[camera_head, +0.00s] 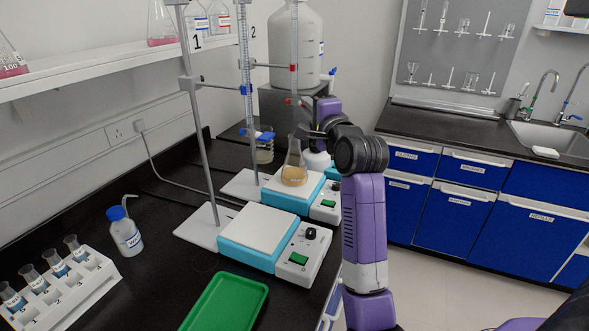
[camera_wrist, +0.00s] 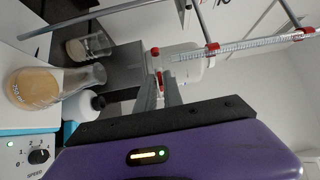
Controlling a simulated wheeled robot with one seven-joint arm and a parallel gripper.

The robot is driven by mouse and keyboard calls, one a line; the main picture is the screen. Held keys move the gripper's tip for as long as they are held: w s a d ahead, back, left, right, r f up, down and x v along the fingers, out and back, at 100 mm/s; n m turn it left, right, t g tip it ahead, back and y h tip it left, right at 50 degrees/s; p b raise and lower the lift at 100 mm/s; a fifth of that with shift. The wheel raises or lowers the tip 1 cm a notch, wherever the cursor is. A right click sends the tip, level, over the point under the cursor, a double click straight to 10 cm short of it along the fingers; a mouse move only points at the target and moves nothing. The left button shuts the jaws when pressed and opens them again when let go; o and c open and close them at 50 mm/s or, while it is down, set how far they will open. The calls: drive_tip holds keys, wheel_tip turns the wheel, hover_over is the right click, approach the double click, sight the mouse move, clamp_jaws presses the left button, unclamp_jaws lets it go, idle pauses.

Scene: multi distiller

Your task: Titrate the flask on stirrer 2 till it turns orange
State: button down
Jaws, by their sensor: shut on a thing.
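A conical flask (camera_head: 294,172) with pale orange liquid stands upright on stirrer 2 (camera_head: 288,197), the farther white-and-blue stirrer. It also shows in the wrist view, its liquid (camera_wrist: 35,87) pale orange throughout. A burette with red fittings (camera_head: 294,50) is clamped above the flask; its graduated tube (camera_wrist: 250,46) crosses the wrist view. My gripper (camera_head: 306,106) is at the burette's red stopcock, above and right of the flask. In the wrist view, my fingers (camera_wrist: 161,86) close on the red stopcock handle (camera_wrist: 160,77). The burette tip and any drops are hard to make out.
Stirrer 1 (camera_head: 258,228) stands nearer, empty, beside a blue-fitted burette (camera_head: 245,60). A beaker (camera_head: 265,155) and a large white carboy (camera_head: 296,45) are behind. A green tray (camera_head: 225,303), wash bottle (camera_head: 125,232) and flask rack (camera_head: 75,285) occupy the near bench.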

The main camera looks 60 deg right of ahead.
drive_tip(key=shift+w+f+b, duration=0.1)
drive_tip(key=shift+f+b, duration=0.15)
drive_tip(key=shift+b, duration=0.05)
drive_tip(key=c, duration=1.6)
unclamp_jaws()
drive_tip(key=shift+o, duration=1.1)
drive_tip(key=shift+r, duration=0.1)
drive_tip(key=v, duration=0.8)
drive_tip(key=shift+n, duration=0.3)
